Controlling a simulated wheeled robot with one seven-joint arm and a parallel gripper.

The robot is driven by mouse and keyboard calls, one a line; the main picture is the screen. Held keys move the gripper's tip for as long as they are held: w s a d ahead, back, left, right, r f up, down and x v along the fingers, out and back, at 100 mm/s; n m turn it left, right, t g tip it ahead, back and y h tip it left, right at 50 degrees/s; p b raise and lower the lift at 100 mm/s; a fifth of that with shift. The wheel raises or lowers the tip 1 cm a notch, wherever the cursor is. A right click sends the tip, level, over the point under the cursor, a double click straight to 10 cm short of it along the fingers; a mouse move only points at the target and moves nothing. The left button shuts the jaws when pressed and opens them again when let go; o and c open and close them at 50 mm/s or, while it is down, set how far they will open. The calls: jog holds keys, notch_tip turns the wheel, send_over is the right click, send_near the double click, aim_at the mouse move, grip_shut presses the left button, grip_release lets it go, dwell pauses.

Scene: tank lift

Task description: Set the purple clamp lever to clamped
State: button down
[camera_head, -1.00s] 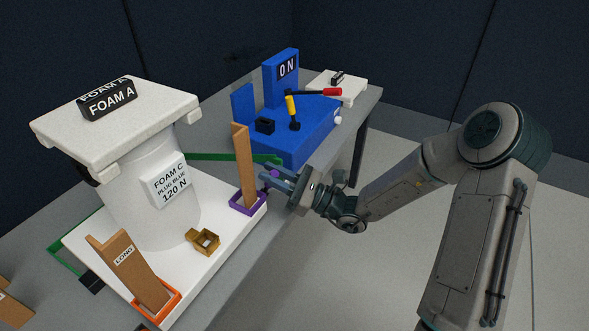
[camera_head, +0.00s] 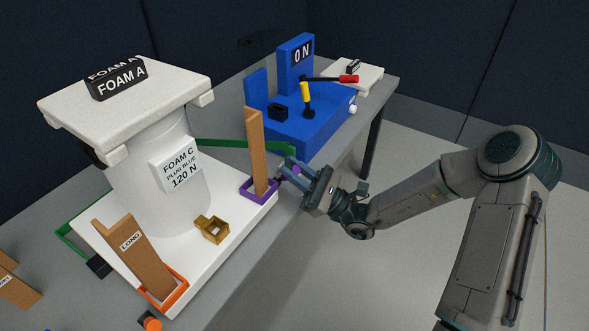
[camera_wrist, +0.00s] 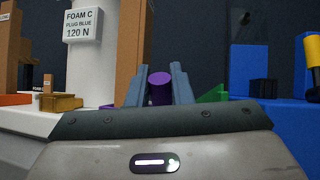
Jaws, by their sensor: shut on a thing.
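The purple clamp lever's knob (camera_wrist: 160,88) sits between the two fingers of my gripper (camera_wrist: 158,86) in the wrist view. In the head view my gripper (camera_head: 291,172) is shut on it at the right corner of the white base, and the fingers hide most of the lever. The purple bracket (camera_head: 262,195) is just left of the fingers, around the foot of an upright brown post (camera_head: 255,150). I cannot tell the lever's exact angle.
A white tank (camera_head: 150,185) labelled FOAM C stands on the white base (camera_head: 190,262). A leaning LONG post (camera_head: 135,255) sits in an orange bracket (camera_head: 178,290). A green bar (camera_head: 235,144) runs behind the post. A blue machine (camera_head: 292,128) reading 0 N stands behind. Open floor lies right of the table.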

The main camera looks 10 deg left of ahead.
jog(key=c, duration=1.6)
grip_release()
jog(key=shift+f, duration=0.1)
jog(key=shift+d, duration=0.1)
jog(key=p+v, duration=0.2)
jog(key=v, duration=1.1)
jog(key=shift+d+f, duration=0.3)
jog(key=s+d+r+n+g+h+p, duration=0.2)
jog(key=s+r+n+g+h+p, duration=0.9)
jog(key=r+h+p, duration=0.4)
jog(key=s+d+r+n+t+h+p, duration=0.1)
jog(key=d+r+n+t+h+p, duration=0.2)
jog(key=r, duration=0.9)
jog(key=s+d+r+n+t+h+p, duration=0.2)
jog(key=d+r+t+h+p, duration=0.4)
jog(key=r, duration=0.6)
jog(key=d+n+t+p, duration=0.1)
jog(key=d+t+p, duration=0.1)
jog(key=d+p, duration=0.1)
jog(key=shift+s+d+r+h, duration=0.2)
jog(key=shift+d+r+h, duration=0.2)
jog(key=shift+d, duration=0.3)
